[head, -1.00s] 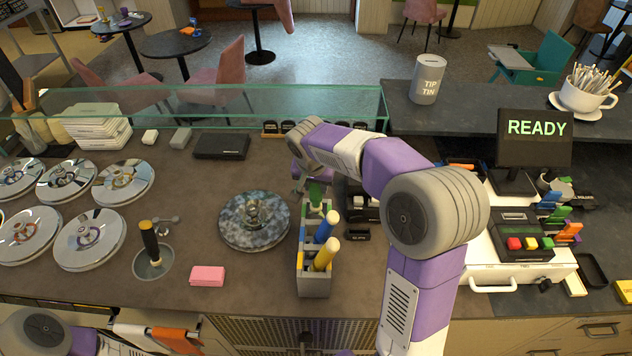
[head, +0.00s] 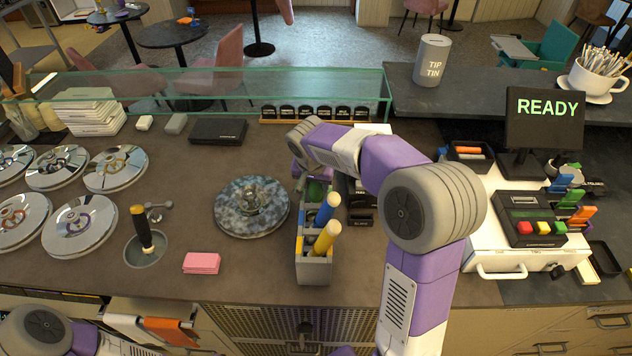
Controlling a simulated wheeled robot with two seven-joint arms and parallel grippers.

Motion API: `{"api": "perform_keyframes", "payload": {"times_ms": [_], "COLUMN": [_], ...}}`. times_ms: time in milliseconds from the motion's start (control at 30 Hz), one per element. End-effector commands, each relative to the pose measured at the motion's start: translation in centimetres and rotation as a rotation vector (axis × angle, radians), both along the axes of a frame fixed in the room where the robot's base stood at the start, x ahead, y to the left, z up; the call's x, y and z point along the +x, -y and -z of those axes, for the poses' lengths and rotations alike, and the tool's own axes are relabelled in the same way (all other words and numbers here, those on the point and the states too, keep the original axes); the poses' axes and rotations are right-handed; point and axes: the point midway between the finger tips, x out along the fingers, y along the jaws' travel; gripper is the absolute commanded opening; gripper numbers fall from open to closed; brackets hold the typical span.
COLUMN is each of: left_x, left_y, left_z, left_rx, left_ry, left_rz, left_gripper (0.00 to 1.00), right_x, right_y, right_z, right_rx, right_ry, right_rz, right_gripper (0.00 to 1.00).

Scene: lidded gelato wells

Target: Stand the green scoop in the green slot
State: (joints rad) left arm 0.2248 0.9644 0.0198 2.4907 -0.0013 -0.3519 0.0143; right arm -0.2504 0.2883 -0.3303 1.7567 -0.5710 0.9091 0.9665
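The green scoop (head: 315,191) shows only as a short green piece of handle at the back end of the grey slotted holder (head: 314,271). My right gripper (head: 301,183) is right at this handle, with a grey finger on its left side. The forearm and wrist hide much of the gripper, so I cannot tell whether its fingers are closed on the scoop. The green slot and the scoop's lower end are hidden inside the holder. A blue-handled scoop (head: 327,209) and a yellow-handled scoop (head: 326,238) stand tilted in the holder's nearer slots. My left gripper is out of view.
A round speckled lid (head: 252,207) lies left of the holder. A pink block (head: 202,263) and a well with a black-handled tool (head: 141,232) are further left. The cash register (head: 531,228) stands on the right. The counter in front of the pink block is clear.

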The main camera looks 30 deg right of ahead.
Motion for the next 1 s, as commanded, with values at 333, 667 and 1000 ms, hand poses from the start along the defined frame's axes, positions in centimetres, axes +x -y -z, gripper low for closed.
{"api": "perform_keyframes", "payload": {"times_ms": [333, 667, 1000], "left_x": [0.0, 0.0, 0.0], "left_y": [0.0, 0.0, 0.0], "left_z": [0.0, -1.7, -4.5], "left_rx": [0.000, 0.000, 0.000], "left_ry": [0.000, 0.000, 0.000], "left_rz": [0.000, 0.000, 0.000], "left_gripper": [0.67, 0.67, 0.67], "right_x": [0.0, -0.2, -0.7], "right_y": [0.0, -0.3, -0.7], "right_z": [0.0, -2.5, -6.6], "right_rx": [0.001, 0.000, 0.001], "right_ry": [-0.001, 0.000, 0.001], "right_rz": [0.000, -0.001, 0.000], "right_gripper": [0.66, 0.66, 0.66]}}
